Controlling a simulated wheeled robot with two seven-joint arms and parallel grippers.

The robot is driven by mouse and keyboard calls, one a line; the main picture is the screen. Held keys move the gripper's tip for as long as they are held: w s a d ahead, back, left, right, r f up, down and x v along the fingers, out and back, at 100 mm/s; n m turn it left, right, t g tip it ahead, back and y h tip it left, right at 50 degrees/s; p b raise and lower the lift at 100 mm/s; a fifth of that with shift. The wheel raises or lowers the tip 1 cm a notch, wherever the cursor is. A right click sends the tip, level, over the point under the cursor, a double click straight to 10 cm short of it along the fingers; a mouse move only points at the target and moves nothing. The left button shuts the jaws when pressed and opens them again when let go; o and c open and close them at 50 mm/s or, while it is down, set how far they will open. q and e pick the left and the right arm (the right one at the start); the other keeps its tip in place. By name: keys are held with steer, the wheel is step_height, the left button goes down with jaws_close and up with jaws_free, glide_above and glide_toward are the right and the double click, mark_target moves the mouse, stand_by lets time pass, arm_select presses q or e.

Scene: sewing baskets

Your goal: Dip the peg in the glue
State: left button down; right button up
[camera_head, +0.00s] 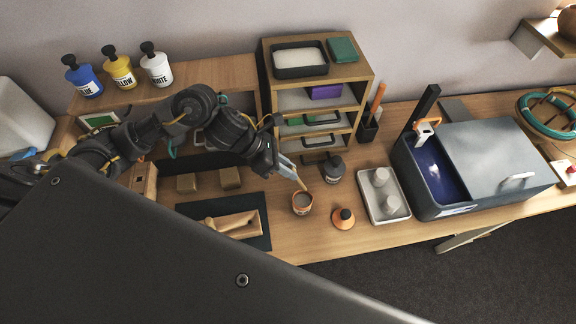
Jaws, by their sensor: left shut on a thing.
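My left gripper (287,165) reaches in from the left and is shut on a thin tan peg (299,182), which slants down to the right. The glue pot (302,209) is a small orange-brown cup with a greyish filling, standing on the bench below the peg. The peg's lower tip is at the pot's far rim in the picture; I cannot tell if it is above the glue or touching it. The peg's upper end is hidden by the gripper. My right gripper is not in view.
An orange, black-topped piece (343,218) and a dark bottle (333,168) stand close to the pot. A white tray (371,217) and a blue-lined bin (430,206) are to the right. A dark mat (262,241) with wooden pieces lies left; a drawer shelf (357,72) stands behind.

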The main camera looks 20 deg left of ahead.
arm_select(q)
steer(key=shift+f, duration=0.15)
steer(key=shift+s+f+b, duration=0.1)
steer(key=shift+f+b, duration=0.7)
steer(key=shift+f, duration=0.3)
step_height(320, 180, down, 7)
steer(key=b, duration=0.6)
steer(key=shift+r, duration=0.2)
